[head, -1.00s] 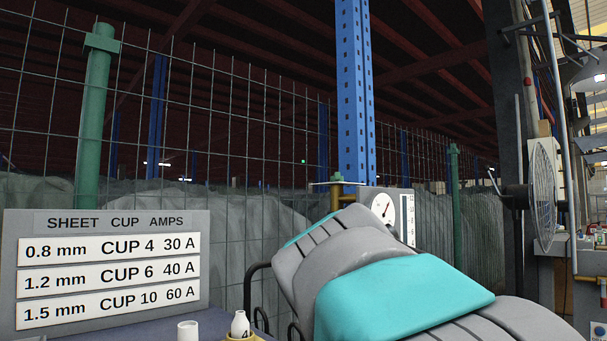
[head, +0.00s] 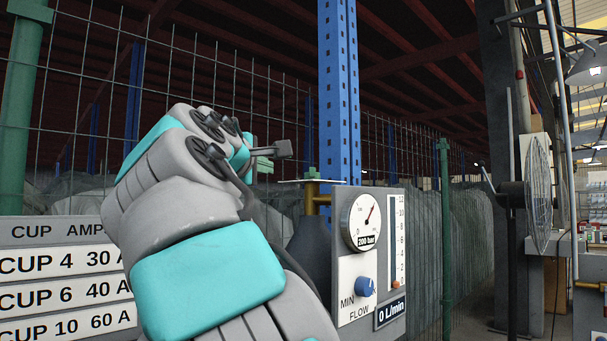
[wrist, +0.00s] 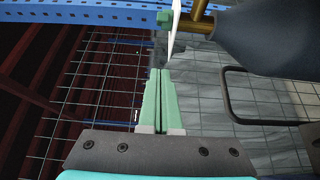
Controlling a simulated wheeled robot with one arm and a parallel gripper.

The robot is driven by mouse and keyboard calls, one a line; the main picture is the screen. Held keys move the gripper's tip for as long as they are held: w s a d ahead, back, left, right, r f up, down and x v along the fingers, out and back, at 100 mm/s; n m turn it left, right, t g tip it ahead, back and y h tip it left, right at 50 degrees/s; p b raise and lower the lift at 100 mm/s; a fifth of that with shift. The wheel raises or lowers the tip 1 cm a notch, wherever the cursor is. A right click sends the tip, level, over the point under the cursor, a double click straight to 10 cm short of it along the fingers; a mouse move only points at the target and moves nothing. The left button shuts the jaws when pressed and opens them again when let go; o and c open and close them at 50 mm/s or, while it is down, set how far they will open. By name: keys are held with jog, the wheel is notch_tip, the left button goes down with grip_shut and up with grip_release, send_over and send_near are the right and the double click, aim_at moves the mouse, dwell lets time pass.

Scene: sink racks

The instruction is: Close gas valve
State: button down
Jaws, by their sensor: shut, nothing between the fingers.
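The gas valve sits on a dark grey bottle (head: 312,245). It has a brass stem (head: 318,198), a thin pale flat piece (head: 314,181) seen nearly edge-on, and a small green top (head: 311,173). In the wrist view the green top (wrist: 163,19), pale piece (wrist: 174,32) and brass stem (wrist: 197,10) show just beyond my fingertips. My gripper (head: 284,150) is up and to the left of the valve in the head view. In the wrist view my gripper (wrist: 160,72) is shut and empty, its green fingers together. I see no clear contact with the valve.
A panel right of the bottle carries a gauge (head: 365,222) marked 200 bar, a blue flow knob (head: 365,287) and a flow tube marked 0 L/min. A wire fence (head: 270,100) and blue post (head: 339,100) stand behind. A dark tube loop (wrist: 229,100) lies right of my fingers.

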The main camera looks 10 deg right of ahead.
aim_at(312, 175)
jog(key=p+x, duration=0.1)
jog(key=x, duration=0.9)
jog(key=shift+w+p, duration=0.1)
jog(key=shift+p, duration=0.3)
jog(key=shift+s+d+b, duration=0.3)
jog(key=shift+d, duration=0.5)
jog(key=shift+s+d, duration=0.1)
jog(key=shift+d, duration=1.1)
jog(key=shift+s+d, duration=0.1)
jog(key=shift+s, duration=0.05)
jog(key=shift+r+y, duration=0.1)
jog(key=shift+y, duration=0.2)
jog(key=shift+n, duration=0.3)
